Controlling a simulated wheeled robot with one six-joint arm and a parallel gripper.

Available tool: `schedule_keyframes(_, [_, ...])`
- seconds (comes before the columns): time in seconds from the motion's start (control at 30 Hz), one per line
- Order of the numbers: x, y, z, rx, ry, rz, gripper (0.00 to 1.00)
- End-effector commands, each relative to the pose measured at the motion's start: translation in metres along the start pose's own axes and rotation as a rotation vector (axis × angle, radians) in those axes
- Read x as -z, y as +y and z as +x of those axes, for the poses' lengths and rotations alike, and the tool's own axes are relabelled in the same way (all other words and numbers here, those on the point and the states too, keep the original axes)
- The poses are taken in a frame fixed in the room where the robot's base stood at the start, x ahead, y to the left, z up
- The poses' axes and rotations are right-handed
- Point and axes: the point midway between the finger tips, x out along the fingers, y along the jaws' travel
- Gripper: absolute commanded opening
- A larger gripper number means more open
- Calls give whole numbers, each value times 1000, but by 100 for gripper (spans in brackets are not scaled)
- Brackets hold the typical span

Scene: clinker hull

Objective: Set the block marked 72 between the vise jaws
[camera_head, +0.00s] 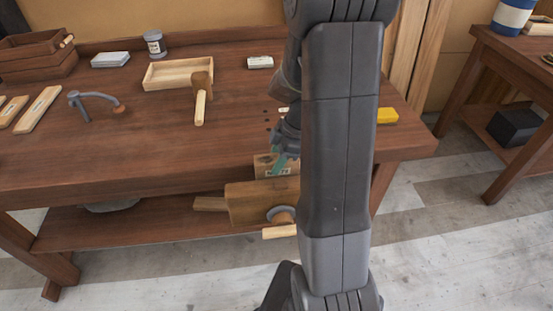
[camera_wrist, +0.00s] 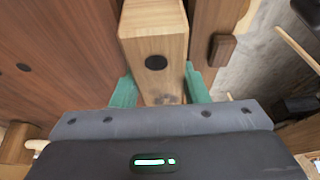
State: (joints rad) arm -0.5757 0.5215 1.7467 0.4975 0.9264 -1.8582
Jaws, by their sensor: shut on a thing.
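The block (camera_wrist: 153,45), light wood with a dark round spot on its face, is between my gripper's green fingers in the wrist view. My gripper (camera_wrist: 160,92) is shut on it. In the head view the block (camera_head: 263,164) shows just behind the vise's front jaw (camera_head: 250,203), at the bench's front edge; a pale label is partly visible, its number too small to read. My gripper (camera_head: 283,163) is at its top, partly hidden by my arm. I cannot tell how deep the block sits between the jaws or whether it touches them.
A crate (camera_head: 38,62) stands at the back left. My arm hides the bench's right part.

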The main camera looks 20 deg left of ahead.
Motion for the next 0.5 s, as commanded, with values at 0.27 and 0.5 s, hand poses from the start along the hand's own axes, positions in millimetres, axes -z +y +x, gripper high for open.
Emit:
schedule_keyframes(0.27, [-1,0,2,0,0,0,50])
schedule_keyframes(0.5, [-1,0,2,0,0,0,62])
